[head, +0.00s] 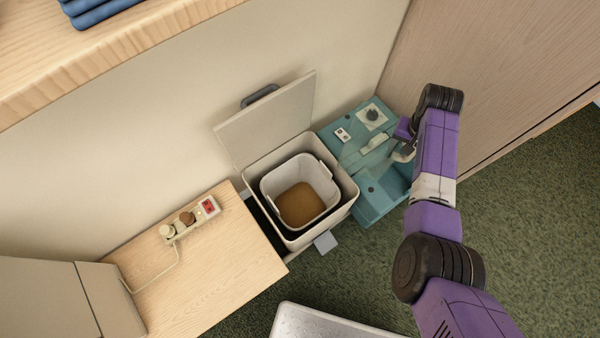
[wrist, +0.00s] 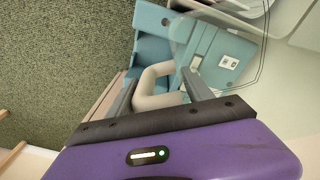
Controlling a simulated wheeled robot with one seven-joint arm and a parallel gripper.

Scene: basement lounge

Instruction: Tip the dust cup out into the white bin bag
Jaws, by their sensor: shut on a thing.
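My gripper (head: 404,150) is at the right side of the teal unit (head: 398,182), beside the open bin. In the wrist view its fingers (wrist: 160,90) are shut on a cream looped handle (wrist: 148,82). I take this to be the dust cup's handle; the cup body is hard to make out against the teal unit (wrist: 152,48). A pale bin (head: 297,239) stands left of the unit with its lid (head: 270,118) up. Inside is a whitish, square-mouthed liner (head: 271,186) with brown matter (head: 302,205) at the bottom. I cannot tell whether this liner is a bag.
A low wooden top (head: 215,265) left of the bin carries a power strip (head: 196,217) with plugs and a cord. A wooden shelf (head: 120,45) juts out at upper left. A pale tray-like surface (head: 325,325) is at the bottom. Green carpet (head: 530,220) lies open at right.

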